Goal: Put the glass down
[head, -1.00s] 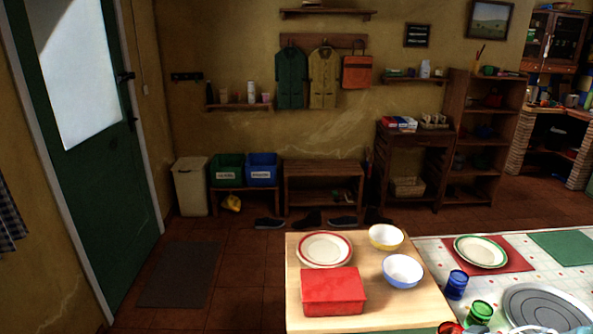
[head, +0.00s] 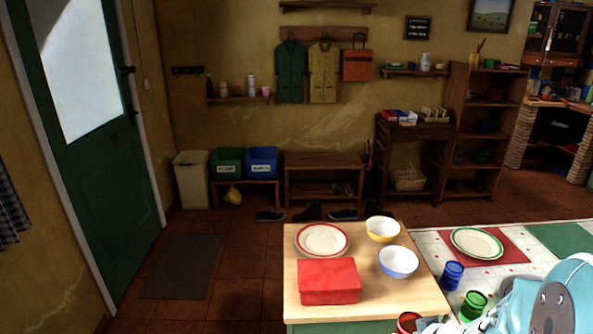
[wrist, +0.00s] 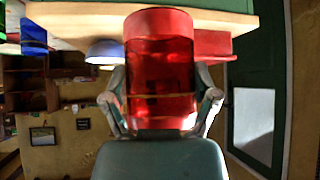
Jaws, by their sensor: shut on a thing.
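A red glass (head: 408,322) shows at the bottom edge of the head view, by the front right of the wooden counter; its lower part is cut off. My gripper (wrist: 161,98) is shut on the red glass, with one finger on each side, in the wrist view. That view is upside down, and the glass (wrist: 160,60) fills its middle. In the head view my pale blue arm comes in from the lower right. I cannot tell whether the glass touches the counter top.
The wooden counter (head: 375,290) holds a red box (head: 329,281), a red-rimmed plate (head: 322,240), a yellow bowl (head: 382,229) and a blue bowl (head: 398,261). A blue glass (head: 453,275) and green glass (head: 473,305) stand on the patterned cloth to the right, near a green-rimmed plate (head: 477,243).

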